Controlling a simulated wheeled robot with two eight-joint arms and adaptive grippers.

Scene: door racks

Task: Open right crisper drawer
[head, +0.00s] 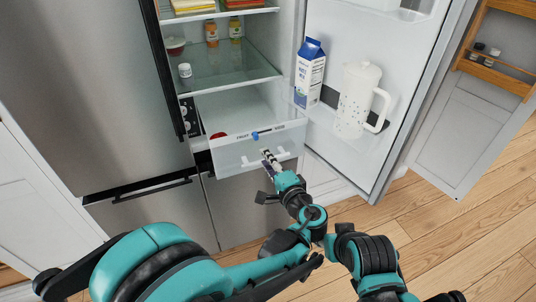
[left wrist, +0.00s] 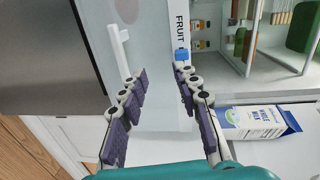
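The right crisper drawer (head: 232,158) is pulled partway out of the open fridge. It has a clear front, a white handle (head: 280,153), a "FRUIT" label strip and a blue slider (head: 255,135). A red item (head: 218,135) shows inside it. My left gripper (head: 266,155) is at the drawer front by the handle. In the left wrist view, my left gripper (left wrist: 163,75) has its fingers spread apart with nothing between them. The handle (left wrist: 118,48) lies just beyond the left-hand finger; I cannot tell if they touch. My right gripper is out of view.
The open right fridge door (head: 345,150) stands to the right, holding a milk carton (head: 309,72) and a white pitcher (head: 356,98). Glass shelves with jars are above the drawer. The left fridge door (head: 85,90) is shut. Wood floor (head: 470,235) is clear at right.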

